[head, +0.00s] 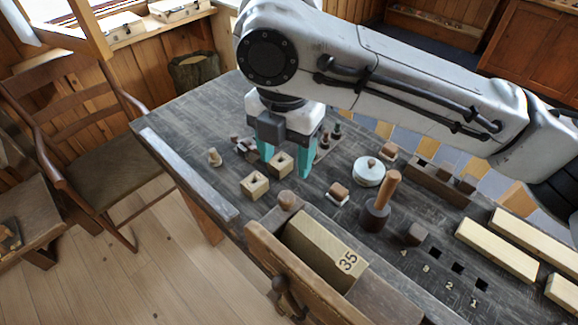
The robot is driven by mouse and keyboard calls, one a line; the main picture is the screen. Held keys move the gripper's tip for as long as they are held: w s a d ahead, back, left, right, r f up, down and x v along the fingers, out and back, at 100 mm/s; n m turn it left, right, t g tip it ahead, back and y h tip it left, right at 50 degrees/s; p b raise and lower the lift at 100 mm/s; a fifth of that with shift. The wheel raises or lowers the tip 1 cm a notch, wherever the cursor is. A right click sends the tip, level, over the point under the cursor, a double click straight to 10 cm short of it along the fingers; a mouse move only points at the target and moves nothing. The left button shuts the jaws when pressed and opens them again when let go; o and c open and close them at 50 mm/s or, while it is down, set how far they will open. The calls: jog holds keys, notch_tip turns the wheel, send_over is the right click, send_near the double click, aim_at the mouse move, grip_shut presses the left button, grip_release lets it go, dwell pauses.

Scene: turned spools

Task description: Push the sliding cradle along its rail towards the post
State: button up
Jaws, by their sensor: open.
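My gripper (286,167) is open, with its two teal fingers pointing down at the far-left part of the workbench. A small light wooden block with a hole (281,162) shows between the fingers; I cannot tell whether they touch it. Left of the gripper, small dark and reddish pieces (243,147) are partly hidden by the left finger. Right of it, a flat wooden strip (324,147) carries small dark upright pieces (337,131). These may be the cradle, rail and post, but the gripper covers the middle and I cannot tell which is which.
A second holed block (255,185) lies nearer. A turned peg (214,157), a brown-topped block (338,194), a round white lidded box (369,171) and a mallet (377,212) stand around. A vise holding a block marked 35 (325,250) is in front. The bench's left end is mostly bare.

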aim_at(287, 197)
notch_tip(287, 197, down, 11)
jog(key=shift+w+r+p, duration=0.1)
jog(key=shift+r+p, duration=0.05)
jog(key=shift+p, duration=0.4)
grip_shut()
dwell(0.5)
